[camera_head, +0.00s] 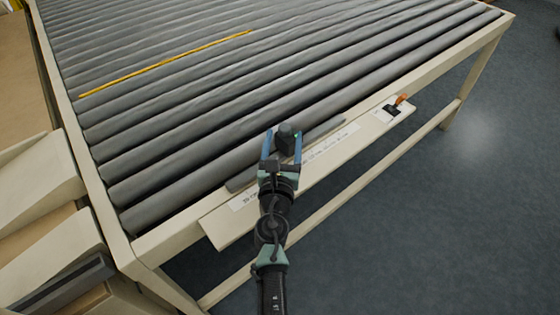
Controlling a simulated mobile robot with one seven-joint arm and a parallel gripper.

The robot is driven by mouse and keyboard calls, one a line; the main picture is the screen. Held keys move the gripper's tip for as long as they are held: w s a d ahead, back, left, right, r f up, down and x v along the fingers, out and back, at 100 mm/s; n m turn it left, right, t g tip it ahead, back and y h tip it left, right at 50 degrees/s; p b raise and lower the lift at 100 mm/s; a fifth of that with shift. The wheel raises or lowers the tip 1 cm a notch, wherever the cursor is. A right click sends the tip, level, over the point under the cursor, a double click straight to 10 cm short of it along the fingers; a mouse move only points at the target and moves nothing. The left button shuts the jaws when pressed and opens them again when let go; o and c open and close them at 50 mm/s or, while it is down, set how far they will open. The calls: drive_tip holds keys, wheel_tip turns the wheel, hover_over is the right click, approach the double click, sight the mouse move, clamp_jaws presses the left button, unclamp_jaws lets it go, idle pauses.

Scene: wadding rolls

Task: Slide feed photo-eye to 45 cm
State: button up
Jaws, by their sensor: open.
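The feed photo-eye (288,138) is a small dark block with a green light, standing on a grey rail (325,129) along the near side of the roller table. A white scale strip (335,142) with small print runs beside the rail on a cream board; its numbers are too small to read. My gripper (282,136) has its two blue fingers open, one on each side of the photo-eye. I cannot tell whether either finger touches it. My gripper and wrist hide part of the rail and scale.
A small black device with an orange lever (398,103) sits at the board's right end. Cream boxes (40,180) stand at left. The dark floor (450,220) at right is clear.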

drive_tip(key=s, duration=0.3)
drive_tip(key=s+a, duration=0.1)
drive_tip(key=s, duration=0.5)
drive_tip(key=shift+s+a+p, duration=0.15)
drive_tip(key=shift+a+p, duration=0.1)
drive_tip(key=shift+p, duration=0.15)
